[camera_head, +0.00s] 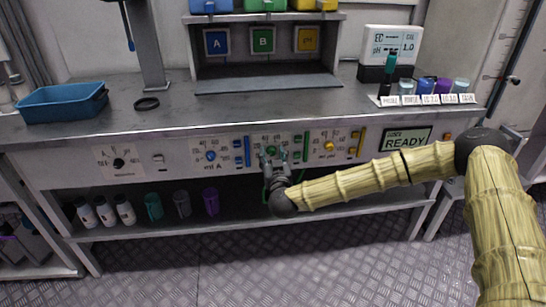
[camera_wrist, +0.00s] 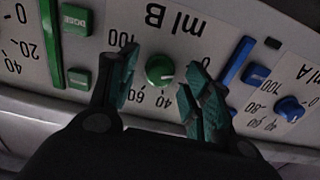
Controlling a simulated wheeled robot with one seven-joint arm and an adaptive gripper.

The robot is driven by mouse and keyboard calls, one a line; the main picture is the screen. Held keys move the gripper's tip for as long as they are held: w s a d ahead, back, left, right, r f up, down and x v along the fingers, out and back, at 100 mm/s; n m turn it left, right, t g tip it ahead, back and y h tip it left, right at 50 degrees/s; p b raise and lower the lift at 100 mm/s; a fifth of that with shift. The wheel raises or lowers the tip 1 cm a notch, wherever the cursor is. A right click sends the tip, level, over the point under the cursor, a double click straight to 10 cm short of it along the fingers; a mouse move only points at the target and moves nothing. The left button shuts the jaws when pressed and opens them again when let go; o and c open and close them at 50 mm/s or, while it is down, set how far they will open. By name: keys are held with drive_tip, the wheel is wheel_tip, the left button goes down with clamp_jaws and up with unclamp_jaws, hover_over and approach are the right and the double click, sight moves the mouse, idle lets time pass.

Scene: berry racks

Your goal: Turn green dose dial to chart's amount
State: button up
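The green dose dial (camera_wrist: 160,70) is a round knob on the panel marked "ml B", with a printed number scale around it. In the wrist view the panel appears upside down. My gripper (camera_wrist: 163,66) is open, one finger on each side of the dial, with gaps showing on both sides. In the head view my gripper (camera_head: 273,158) is in front of the panel's middle section and partly hides the dial. The dial's exact pointer setting is too small to read. I cannot identify a chart giving the amount.
A blue dial (camera_head: 211,156) and a yellow dial (camera_head: 329,147) flank the green one. A green DOSE button (camera_wrist: 77,19) and green bar (camera_wrist: 51,40) are nearby. The screen (camera_head: 405,139) reads READY. A blue bin (camera_head: 62,103) and small labelled cups stand on the bench.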

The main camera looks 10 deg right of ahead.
drive_tip(key=c, duration=1)
drive_tip(key=shift+c, duration=0.2)
drive_tip(key=shift+m, duration=0.3)
drive_tip(key=shift+r+m+p, duration=0.15)
drive_tip(key=shift+m+p, duration=0.4)
drive_tip(key=shift+m, duration=1.15)
drive_tip(key=m, duration=0.1)
drive_tip(key=m+b, duration=0.1)
drive_tip(key=m, duration=0.2)
drive_tip(key=shift+f, duration=0.25)
drive_tip(key=m+b, duration=0.2)
drive_tip(key=m, duration=0.3)
drive_tip(key=m+b, duration=0.2)
drive_tip(key=m, duration=0.2)
drive_tip(key=shift+m, duration=0.3)
drive_tip(key=shift+b, duration=0.3)
